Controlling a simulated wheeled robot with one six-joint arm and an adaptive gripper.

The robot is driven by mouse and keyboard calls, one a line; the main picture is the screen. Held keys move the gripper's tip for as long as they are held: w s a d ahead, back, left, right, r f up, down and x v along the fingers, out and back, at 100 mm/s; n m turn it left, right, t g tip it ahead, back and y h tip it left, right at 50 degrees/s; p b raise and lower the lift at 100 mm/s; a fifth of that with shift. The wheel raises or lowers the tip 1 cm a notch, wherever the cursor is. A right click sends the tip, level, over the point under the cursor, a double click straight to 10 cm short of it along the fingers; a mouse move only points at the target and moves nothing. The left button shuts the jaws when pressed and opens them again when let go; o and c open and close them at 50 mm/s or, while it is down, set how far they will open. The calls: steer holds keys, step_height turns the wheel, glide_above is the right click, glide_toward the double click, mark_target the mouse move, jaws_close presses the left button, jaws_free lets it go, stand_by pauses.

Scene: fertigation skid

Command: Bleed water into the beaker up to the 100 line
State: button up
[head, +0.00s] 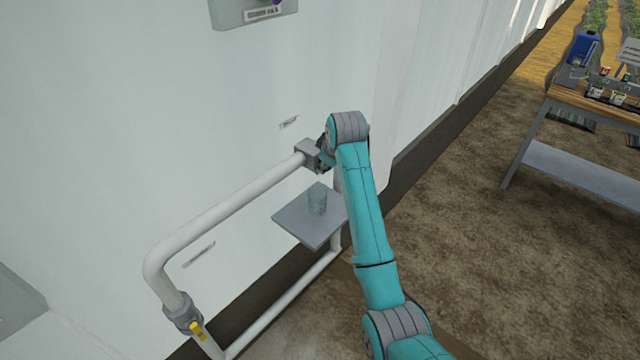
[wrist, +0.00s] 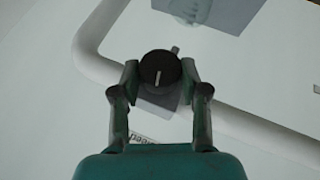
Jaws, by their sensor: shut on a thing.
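The clear beaker (head: 317,198) stands upright on a small grey shelf (head: 295,222) below the pipe end. Any water in it or its 100 line is too small to make out. A black round knob (wrist: 160,68) with a white pointer mark sits on a grey valve block (wrist: 160,100), which also shows in the head view (head: 307,152). My gripper (wrist: 160,72) has a finger on each side of the knob and is shut on it. In the head view my gripper (head: 325,152) is mostly hidden behind my wrist. The beaker is blurred in the wrist view.
A white pipe (head: 215,212) runs along the pale wall, with a yellow-handled valve (head: 197,330) at lower left. A grey box (head: 250,12) is on the wall above. A wooden-topped table (head: 565,95) with several items stands at right. Bare ground lies between.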

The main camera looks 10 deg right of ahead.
steer(key=shift+s+a+f+n+t+h, duration=0.1)
steer(key=shift+n+t+h, duration=0.2)
steer(key=shift+t+h, duration=0.35)
steer(key=shift+s+a+f+t+h, duration=0.1)
steer(key=shift+a+f+t+h, duration=0.15)
steer(key=shift+t+h, duration=0.3)
steer(key=shift+d+r+n+t+h, duration=0.1)
steer(key=shift+n+t+h, duration=0.45)
steer(key=shift+h, duration=0.25)
steer(key=shift+s+f+t+h, duration=0.1)
steer(key=shift+f+t+h, duration=0.15)
steer(key=shift+t, duration=0.2)
steer(key=shift+n+t+h, duration=0.65)
steer(key=shift+t+h, duration=0.2)
steer(key=shift+t, duration=0.15)
